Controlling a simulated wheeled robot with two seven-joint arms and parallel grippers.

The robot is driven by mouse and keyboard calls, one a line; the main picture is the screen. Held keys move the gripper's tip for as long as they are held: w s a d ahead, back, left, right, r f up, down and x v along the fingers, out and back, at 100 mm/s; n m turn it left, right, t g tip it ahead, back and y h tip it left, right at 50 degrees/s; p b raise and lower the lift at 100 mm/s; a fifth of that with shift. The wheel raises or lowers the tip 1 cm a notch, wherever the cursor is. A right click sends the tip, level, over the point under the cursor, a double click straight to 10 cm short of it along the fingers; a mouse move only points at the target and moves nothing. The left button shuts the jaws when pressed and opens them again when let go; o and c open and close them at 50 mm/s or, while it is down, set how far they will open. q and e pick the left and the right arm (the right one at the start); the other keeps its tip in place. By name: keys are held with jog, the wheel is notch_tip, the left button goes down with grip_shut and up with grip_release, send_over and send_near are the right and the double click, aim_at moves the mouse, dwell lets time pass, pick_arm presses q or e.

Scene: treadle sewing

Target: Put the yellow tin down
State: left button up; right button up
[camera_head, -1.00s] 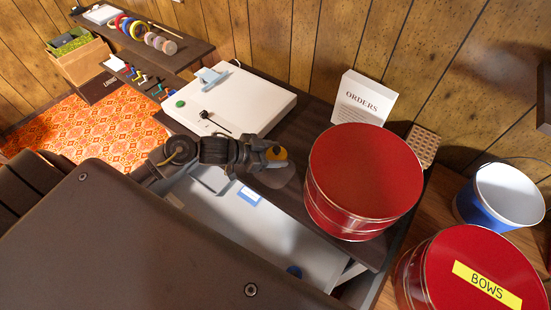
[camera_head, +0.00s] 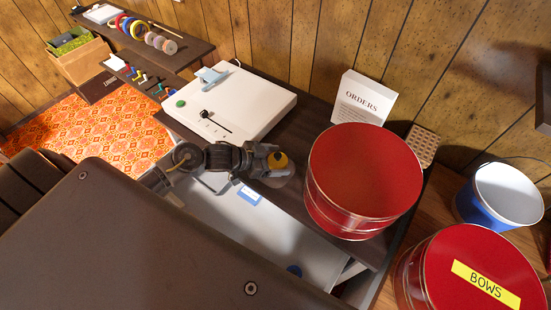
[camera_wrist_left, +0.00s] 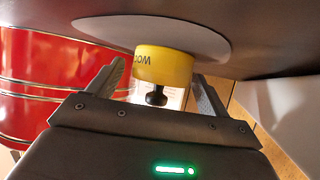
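The small yellow tin (camera_head: 278,160) stands on the dark table top, over a pale grey round patch (camera_head: 283,181). The tin appears to touch the grey disc (camera_wrist_left: 150,33) there. My left gripper (camera_head: 270,164) is at the tin. In the wrist view its fingers (camera_wrist_left: 160,72) stand apart on either side of the tin, with a visible gap on the left. My right gripper is not in view.
A big red tin (camera_head: 365,180) stands close to the right of the yellow tin. A white machine (camera_head: 232,102) lies behind to the left, an ORDERS card (camera_head: 362,101) behind. A red BOWS tin (camera_head: 475,270) and blue-white bucket (camera_head: 503,196) are at the right.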

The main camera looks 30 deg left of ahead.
pick_arm(q)
jog(key=shift+r, duration=0.2)
jog(key=v, duration=1.1)
jog(key=shift+s+f, duration=0.1)
jog(key=shift+s, duration=0.05)
jog(key=shift+s+a+r, duration=0.25)
jog(key=shift+r, duration=0.1)
